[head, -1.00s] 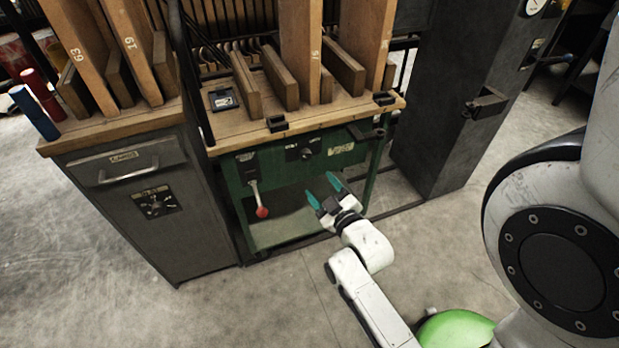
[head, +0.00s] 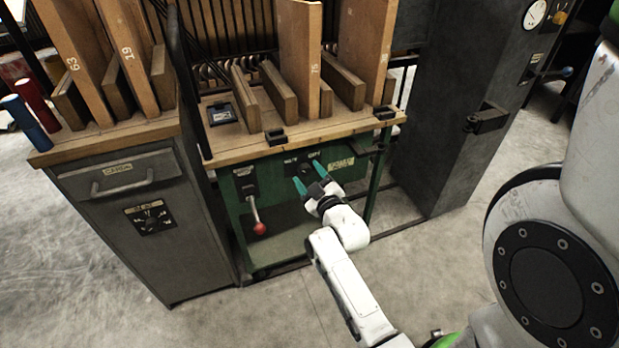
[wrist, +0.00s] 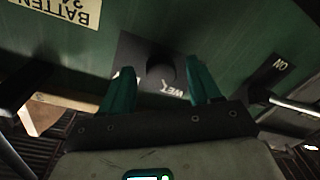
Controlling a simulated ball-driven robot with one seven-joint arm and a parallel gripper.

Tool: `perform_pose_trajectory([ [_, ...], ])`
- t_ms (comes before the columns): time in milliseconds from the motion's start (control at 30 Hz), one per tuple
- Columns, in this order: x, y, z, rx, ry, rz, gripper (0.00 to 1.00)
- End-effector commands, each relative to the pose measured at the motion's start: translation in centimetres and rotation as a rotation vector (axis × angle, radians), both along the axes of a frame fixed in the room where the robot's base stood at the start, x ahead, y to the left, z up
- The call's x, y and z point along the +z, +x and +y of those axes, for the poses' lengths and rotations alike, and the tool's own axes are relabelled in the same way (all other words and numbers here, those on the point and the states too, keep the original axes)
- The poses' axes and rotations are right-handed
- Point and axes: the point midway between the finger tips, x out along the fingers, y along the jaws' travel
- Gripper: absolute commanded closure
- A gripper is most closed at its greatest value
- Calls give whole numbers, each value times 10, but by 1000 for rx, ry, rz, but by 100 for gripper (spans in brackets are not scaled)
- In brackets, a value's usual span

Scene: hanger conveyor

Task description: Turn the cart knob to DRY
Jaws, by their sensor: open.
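The cart knob (wrist: 160,70) is a dark round knob on a dark plate on the green cart's front panel. The WET label (wrist: 173,89) sits beside it in the wrist view. In the head view the WET and DRY labels (head: 314,155) are above the knob, left and right. My gripper (head: 308,175) is open, its teal fingers pointing at the panel. In the wrist view the fingertips are on either side of the knob, without visible contact. I cannot tell how deep they reach or where the knob points.
A lever with a red ball (head: 259,228) hangs left of the knob on the cart (head: 340,163). A grey cabinet (head: 135,240) with its own dial (head: 150,217) stands at left, and a dark tall cabinet (head: 445,160) at right. Boards stand on the wooden top. Floor in front is clear.

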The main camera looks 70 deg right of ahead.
Motion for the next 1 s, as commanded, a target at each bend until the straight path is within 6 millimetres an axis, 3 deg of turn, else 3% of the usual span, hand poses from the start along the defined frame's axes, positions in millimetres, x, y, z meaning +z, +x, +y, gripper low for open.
perform_pose_trajectory([
  [267,0,1,-1,0,1,1,38],
  [867,0,1,-1,0,1,1,93],
  [1000,0,1,-1,1,3,-2,94],
])
